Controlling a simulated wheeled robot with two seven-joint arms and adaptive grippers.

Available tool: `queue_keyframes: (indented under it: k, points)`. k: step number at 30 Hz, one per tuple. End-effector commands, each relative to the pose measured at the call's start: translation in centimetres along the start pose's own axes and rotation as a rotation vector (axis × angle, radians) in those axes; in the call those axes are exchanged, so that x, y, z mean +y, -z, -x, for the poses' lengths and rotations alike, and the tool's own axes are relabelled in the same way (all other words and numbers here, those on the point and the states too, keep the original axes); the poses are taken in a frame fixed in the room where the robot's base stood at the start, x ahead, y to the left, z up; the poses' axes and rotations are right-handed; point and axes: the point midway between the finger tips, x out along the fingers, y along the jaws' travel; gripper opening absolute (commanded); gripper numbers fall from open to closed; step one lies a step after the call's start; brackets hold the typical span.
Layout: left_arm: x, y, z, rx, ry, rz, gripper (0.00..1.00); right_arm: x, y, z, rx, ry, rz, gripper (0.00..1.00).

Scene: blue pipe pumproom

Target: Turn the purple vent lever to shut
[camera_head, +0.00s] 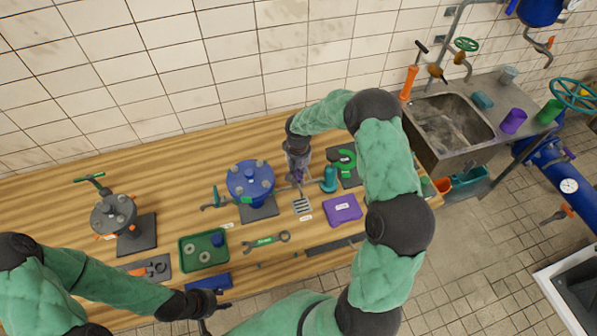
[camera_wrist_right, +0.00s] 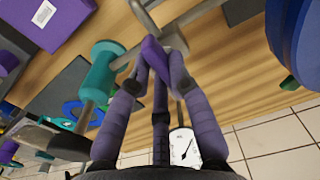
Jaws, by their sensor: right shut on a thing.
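My right gripper (camera_head: 298,168) is above the bench, at the pipe between the blue flanged pump (camera_head: 250,181) and a teal cylinder (camera_head: 329,179). In the right wrist view, its fingers (camera_wrist_right: 160,80) are shut on the purple vent lever (camera_wrist_right: 152,55), whose end shows between the fingertips. The lever sits by a metal pipe fitting next to the teal cylinder (camera_wrist_right: 103,68). In the head view the gripper mostly hides the lever. My left gripper (camera_head: 216,306) hangs near the bench's front edge, away from the lever, with its dark fingers apart and apparently empty.
A grey flanged pump (camera_head: 113,213) stands at left. A sink (camera_head: 450,122) is at right. A round gauge (camera_wrist_right: 185,147) shows in the wrist view.

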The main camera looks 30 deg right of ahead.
Motion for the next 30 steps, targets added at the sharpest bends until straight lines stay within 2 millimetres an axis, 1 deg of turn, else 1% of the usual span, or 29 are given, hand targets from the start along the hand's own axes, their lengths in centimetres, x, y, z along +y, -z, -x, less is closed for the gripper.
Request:
queue_keyframes:
  k: [8,18,30]
  points:
    - [-0.9,0.1,-2.5,0.000,0.000,0.000,0.40,-0.1,0.0,-0.4,0.002,0.000,-0.166,0.00]
    - [-2.1,0.2,-5.8,0.000,0.000,0.000,0.40,-0.4,-0.1,-0.4,0.001,0.001,-0.482,0.00]
    - [-3.1,0.3,-8.8,0.000,0.000,0.000,0.40,-0.7,-0.1,-0.3,0.001,0.001,-0.862,0.00]
